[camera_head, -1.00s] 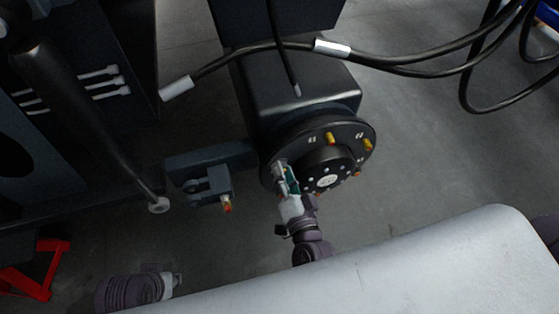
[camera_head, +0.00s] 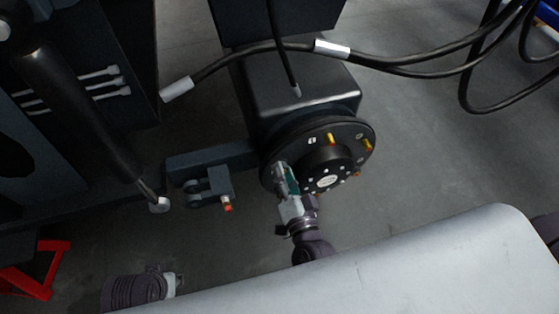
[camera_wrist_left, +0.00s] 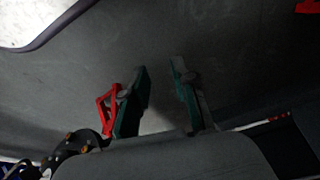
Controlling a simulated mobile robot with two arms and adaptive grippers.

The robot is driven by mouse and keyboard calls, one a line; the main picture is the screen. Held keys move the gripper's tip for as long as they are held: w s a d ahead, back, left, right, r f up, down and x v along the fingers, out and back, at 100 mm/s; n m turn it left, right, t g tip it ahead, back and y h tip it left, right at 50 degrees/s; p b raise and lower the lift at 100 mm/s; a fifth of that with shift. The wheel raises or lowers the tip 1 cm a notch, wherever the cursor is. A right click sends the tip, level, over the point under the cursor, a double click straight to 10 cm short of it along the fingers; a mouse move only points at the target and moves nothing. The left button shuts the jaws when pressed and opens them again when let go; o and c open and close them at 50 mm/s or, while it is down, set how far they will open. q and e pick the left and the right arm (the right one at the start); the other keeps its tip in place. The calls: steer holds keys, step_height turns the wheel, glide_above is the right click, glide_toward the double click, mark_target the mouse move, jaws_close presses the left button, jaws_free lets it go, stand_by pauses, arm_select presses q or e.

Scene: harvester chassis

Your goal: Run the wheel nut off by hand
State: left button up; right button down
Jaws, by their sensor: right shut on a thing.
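The black round wheel hub (camera_head: 327,150) sits at the end of the axle housing in the head view, with a raised centre and several yellow-orange studs on its face. My right gripper (camera_head: 284,173) is at the hub's lower left edge, shut, its fingers against the hub face. The wheel nut it grips is hidden between the fingers, and I cannot see its thread. My left gripper (camera_head: 178,283) is low at the left, apart from the hub. In the left wrist view, its two green-padded fingers (camera_wrist_left: 159,67) are spread with nothing between them.
A bracket with a red-tipped fitting (camera_head: 227,204) is left of the hub. Black hoses (camera_head: 390,60) hang above it, and a dark cylinder rod (camera_head: 150,190) comes down at the left. A red stand (camera_head: 38,270) is on the floor at the lower left. The floor right of the hub is clear.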

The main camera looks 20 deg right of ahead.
steer(key=n+p, duration=0.4)
steer(key=n, duration=0.2)
steer(key=shift+s+f, duration=0.1)
arm_select(q)
steer(key=s+f+g, duration=0.1)
steer(key=s+f, duration=0.2)
steer(key=f, duration=1.1)
steer(key=shift+a+f, duration=0.15)
steer(key=shift+f, duration=0.2)
arm_select(e)
steer(key=c, duration=0.8)
jaws_free()
steer(key=shift+c, duration=0.9)
